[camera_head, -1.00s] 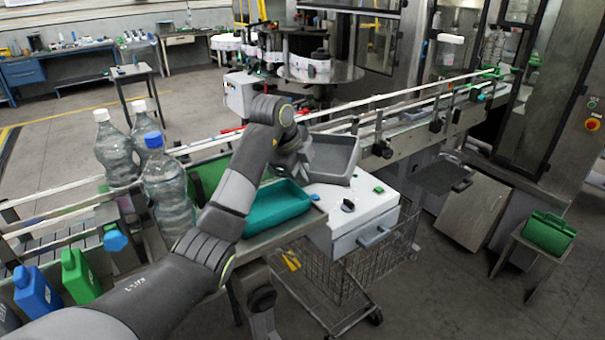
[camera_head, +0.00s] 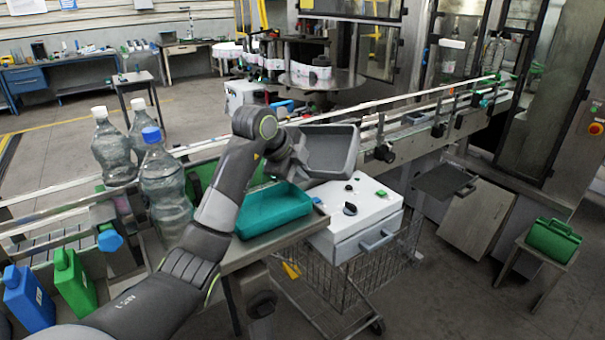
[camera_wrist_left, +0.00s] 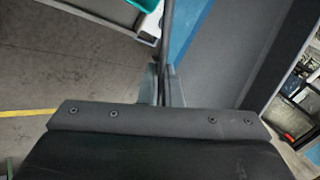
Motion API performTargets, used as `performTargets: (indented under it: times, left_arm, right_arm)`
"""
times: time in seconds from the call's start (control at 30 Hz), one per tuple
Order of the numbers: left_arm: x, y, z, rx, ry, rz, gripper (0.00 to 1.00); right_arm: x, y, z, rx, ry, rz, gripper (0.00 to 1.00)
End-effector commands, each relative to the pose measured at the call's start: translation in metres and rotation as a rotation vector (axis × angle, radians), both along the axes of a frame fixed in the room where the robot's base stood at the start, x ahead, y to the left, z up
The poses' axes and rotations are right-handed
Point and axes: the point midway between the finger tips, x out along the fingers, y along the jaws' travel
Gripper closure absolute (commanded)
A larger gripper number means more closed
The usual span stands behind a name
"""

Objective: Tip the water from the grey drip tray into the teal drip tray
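The grey drip tray (camera_head: 335,150) is in the head view, held up above the back edge of the white box and tilted, its open side partly facing me. My left gripper (camera_head: 301,168) is at the tray's left side; in the left wrist view its fingers (camera_wrist_left: 164,86) are shut on the tray's thin wall. The grey tray (camera_wrist_left: 245,45) fills the right of that view. I cannot make out water in it. The teal drip tray (camera_head: 273,212) lies level on the bench, below and left of the grey tray. My right gripper is not in view.
A white box (camera_head: 362,215) with a black knob stands right of the teal tray, above a wire cart (camera_head: 350,285). Large clear bottles (camera_head: 165,185) stand left of my arm. The conveyor (camera_head: 420,130) runs behind. A green container (camera_head: 553,240) sits on a stand at the right.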

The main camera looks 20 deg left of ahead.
Motion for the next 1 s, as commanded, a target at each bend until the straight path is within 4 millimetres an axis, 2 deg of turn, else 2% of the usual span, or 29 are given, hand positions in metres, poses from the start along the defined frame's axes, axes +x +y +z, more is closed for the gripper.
performTargets:
  times: [0.13,0.33,0.47,0.7,0.9,1.0]
  left_arm:
    - [0.0,0.0,0.0,-0.002,-0.007,0.0,1.0]
    - [-0.002,0.002,-0.004,-0.046,-0.095,0.001,1.0]
    - [-0.002,0.001,0.002,-0.056,-0.11,0.0,1.0]
    - [-0.002,0.001,0.001,-0.056,-0.11,0.0,1.0]
    - [-0.005,0.003,-0.005,-0.093,-0.186,0.001,1.0]
    - [-0.005,0.003,0.0,-0.109,-0.215,-0.001,1.0]
  right_arm:
    - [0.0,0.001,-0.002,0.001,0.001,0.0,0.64]
    - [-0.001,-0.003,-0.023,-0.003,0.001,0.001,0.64]
    - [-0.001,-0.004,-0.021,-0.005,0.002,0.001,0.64]
    - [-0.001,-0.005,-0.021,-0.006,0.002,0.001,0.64]
    - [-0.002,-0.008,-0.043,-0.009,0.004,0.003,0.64]
    - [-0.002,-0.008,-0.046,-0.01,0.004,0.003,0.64]
